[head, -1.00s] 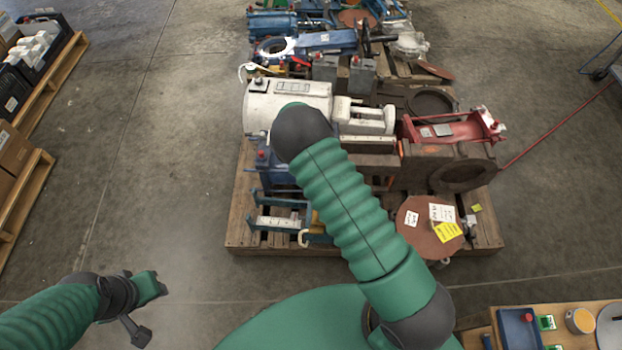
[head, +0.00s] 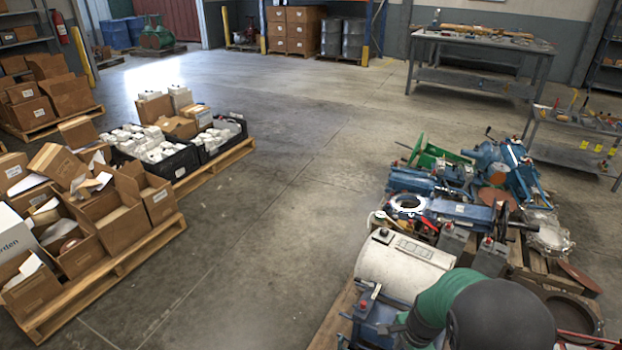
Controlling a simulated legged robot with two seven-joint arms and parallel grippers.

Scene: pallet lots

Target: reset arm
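One of my arms, green with a dark grey joint, shows at the bottom right in the head view, in front of the machine-parts pallet. It hides part of the white cylindrical machine (head: 405,266) and the parts beside it. Neither gripper is in the picture, so I cannot see whether either holds anything.
Pallets of cardboard boxes (head: 108,212) and black crates (head: 168,168) stand at left. Blue machine parts (head: 460,212) crowd the pallet at right. A metal workbench (head: 480,42) stands at the back right. The concrete floor (head: 290,150) between is clear.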

